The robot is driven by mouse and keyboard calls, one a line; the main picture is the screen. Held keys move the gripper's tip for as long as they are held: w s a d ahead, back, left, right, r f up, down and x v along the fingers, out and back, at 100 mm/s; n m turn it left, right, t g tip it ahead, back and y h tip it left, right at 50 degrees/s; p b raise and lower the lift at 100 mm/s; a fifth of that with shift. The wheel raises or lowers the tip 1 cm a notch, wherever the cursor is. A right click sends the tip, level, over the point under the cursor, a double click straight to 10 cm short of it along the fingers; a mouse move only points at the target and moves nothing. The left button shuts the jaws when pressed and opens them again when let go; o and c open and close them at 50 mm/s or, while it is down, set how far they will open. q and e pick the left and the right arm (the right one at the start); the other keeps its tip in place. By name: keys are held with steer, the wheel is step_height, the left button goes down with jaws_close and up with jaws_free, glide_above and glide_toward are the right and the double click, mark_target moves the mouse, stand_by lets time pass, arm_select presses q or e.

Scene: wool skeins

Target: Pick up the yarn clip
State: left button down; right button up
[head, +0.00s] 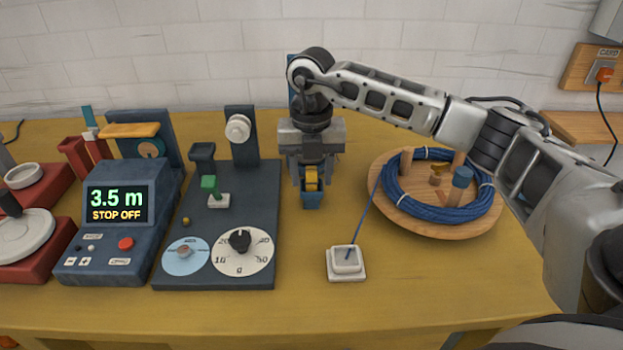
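A small yellow piece (312,179), which looks like the yarn clip, sits above a small blue block (312,200) near the middle of the table. My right gripper (311,184) points down over it, with one finger on each side of the yellow piece. The fingers hide much of it, and I cannot tell whether they press on it or stand slightly apart. I also cannot tell whether the blue block rests on the table. My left gripper is not in view.
A round wooden board (400,208) with pegs holds a coil of blue yarn (440,213); one strand runs to a white square block (346,262). A dark scale panel (258,200) and a display unit reading "3.5 m STOP OFF" (117,204) stand left. The front table (420,295) is clear.

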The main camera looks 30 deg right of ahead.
jaws_close()
steer(key=shift+r, duration=0.15)
